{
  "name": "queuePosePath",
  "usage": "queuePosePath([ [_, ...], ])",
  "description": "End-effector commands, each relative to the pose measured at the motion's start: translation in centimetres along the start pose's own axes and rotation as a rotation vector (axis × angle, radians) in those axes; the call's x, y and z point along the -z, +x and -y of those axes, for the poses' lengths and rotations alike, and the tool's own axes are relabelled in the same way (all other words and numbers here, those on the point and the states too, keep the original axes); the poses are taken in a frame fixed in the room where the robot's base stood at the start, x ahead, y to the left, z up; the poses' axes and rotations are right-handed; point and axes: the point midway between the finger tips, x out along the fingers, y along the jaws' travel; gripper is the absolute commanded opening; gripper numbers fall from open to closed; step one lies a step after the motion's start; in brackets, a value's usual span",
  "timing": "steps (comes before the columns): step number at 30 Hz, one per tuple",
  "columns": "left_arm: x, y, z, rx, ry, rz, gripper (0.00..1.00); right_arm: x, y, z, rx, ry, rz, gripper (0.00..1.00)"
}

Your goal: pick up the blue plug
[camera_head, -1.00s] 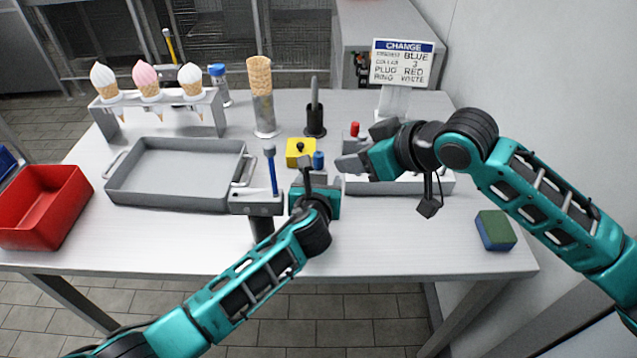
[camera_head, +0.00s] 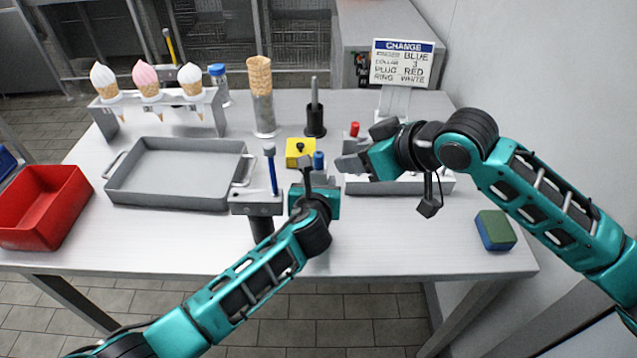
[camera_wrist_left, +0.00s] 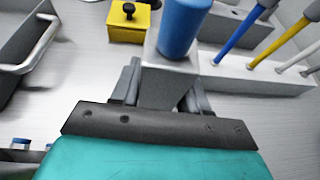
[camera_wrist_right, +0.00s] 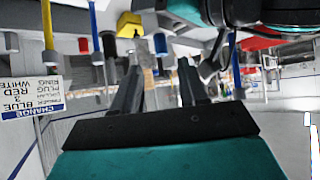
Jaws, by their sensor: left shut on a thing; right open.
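The blue plug (camera_head: 319,160), a blue cylinder on a grey block, is beside the yellow block near the middle of the table. In the left wrist view its blue cylinder (camera_wrist_left: 185,25) stands above the grey block. My left gripper (camera_wrist_left: 163,88) is shut on that block, with one finger on each side. I cannot tell whether the plug touches the table. My left gripper hides part of it in the head view. My right gripper (camera_head: 352,165) is open and empty, to the right of the plug, above the grey rack (camera_head: 410,184). Its fingers (camera_wrist_right: 158,85) also show in the right wrist view.
A yellow block (camera_head: 300,152) with a black knob is close behind the plug. A grey holder (camera_head: 257,204) with a blue rod stands left of my left gripper.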

Motion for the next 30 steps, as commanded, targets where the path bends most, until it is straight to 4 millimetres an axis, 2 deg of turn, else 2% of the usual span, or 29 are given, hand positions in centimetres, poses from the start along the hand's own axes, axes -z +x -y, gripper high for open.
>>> queuePosePath([
  [3, 0.1, 0.0, 0.0, 0.000, 0.000, -0.001, 0.06, 0.1, 0.1, -0.1, -0.002, -0.005, 0.004, 0.52],
  [8, 0.1, 0.0, 0.0, -0.001, 0.000, -0.001, 0.06, 0.9, 1.5, -1.2, -0.013, -0.058, 0.055, 0.52],
  [13, 0.1, 0.0, 0.0, 0.000, 0.001, -0.001, 0.06, 2.8, 3.9, -3.2, -0.014, -0.192, 0.187, 0.52],
  [18, 0.1, 0.0, 0.0, -0.001, 0.001, -0.001, 0.06, 4.9, 5.7, -3.9, 0.033, -0.358, 0.349, 0.52],
  [24, 0.1, 0.0, 0.0, -0.001, 0.000, -0.001, 0.06, 7.8, 6.1, -3.3, 0.141, -0.561, 0.535, 0.52],
  [30, 0.1, 0.0, 0.0, -0.001, 0.000, -0.001, 0.06, 10.3, 4.9, -1.8, 0.281, -0.744, 0.700, 0.52],
])
